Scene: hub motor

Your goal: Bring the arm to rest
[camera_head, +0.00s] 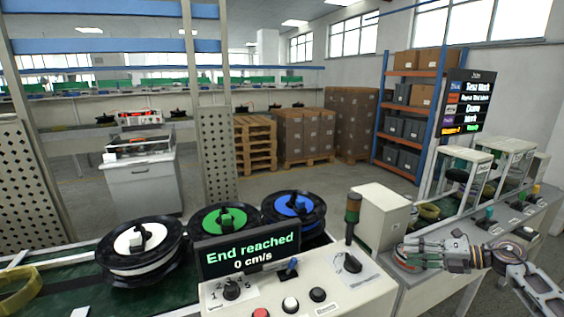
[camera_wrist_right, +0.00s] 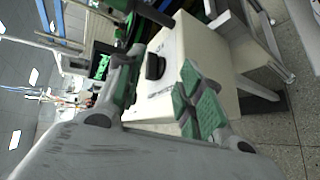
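My right arm (camera_head: 520,275) comes in from the right in the head view. Its gripper (camera_head: 402,256) is over the right-hand workbench, just right of the control panel. In the right wrist view the two fingers with green pads stand apart, and the gripper (camera_wrist_right: 160,75) is open. Nothing is held between them; a black knob (camera_wrist_right: 155,67) on a pale surface shows in the gap behind. My left arm and gripper are not in view.
A control panel (camera_head: 270,295) has a display (camera_head: 248,255) reading "End reached 0 cm/s", knobs and buttons. Reels with white (camera_head: 128,239), green (camera_head: 222,219) and blue (camera_head: 293,206) centres stand behind and left of it. White fixtures (camera_head: 466,155) stand on the right-hand bench.

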